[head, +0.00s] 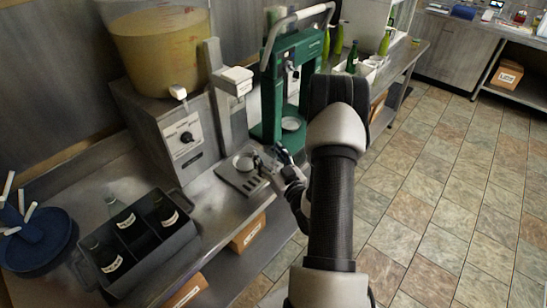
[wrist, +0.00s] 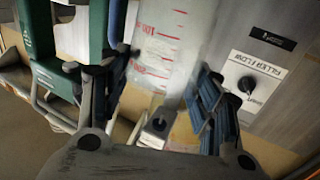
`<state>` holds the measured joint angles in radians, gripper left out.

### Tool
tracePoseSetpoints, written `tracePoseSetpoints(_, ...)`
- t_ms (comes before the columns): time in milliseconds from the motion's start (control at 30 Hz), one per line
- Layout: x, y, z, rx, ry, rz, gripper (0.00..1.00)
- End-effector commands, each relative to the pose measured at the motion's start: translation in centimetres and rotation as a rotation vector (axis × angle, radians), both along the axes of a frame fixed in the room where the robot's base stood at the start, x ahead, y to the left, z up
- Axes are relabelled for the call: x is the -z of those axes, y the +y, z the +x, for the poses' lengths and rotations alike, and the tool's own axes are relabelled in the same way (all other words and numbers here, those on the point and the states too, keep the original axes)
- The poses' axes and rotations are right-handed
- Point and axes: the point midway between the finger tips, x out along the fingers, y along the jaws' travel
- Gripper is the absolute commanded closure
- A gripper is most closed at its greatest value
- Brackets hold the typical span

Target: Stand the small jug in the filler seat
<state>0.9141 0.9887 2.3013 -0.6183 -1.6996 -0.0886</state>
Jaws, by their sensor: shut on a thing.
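The small jug (wrist: 165,50) is translucent with red graduation marks. In the wrist view it lies between the two fingers of my gripper (wrist: 160,85), which is shut on it. In the head view my gripper (head: 268,165) is beside the filler's slotted base plate (head: 238,185). The filler seat, a pale round piece (head: 243,162), shows on that plate below the filler column (head: 231,110). The jug is hard to make out in the head view, and I cannot tell whether it touches the seat.
A green bench capper (head: 272,100) stands close behind my gripper. The grey filler box with a knob (head: 185,138) carries a large bucket of yellow liquid (head: 160,50). A dark crate of bottles (head: 140,235) and a blue round rack (head: 40,240) stand at the left.

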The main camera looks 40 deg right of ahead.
Motion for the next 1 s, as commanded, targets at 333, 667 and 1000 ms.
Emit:
tracePoseSetpoints(333,0.1,0.4,4.3,-0.002,0.000,-0.001,0.64)
tracePoseSetpoints(667,0.7,0.7,8.2,-0.001,-0.001,-0.003,0.64)
tracePoseSetpoints(1000,0.7,0.9,10.6,0.000,0.000,-0.001,0.64)
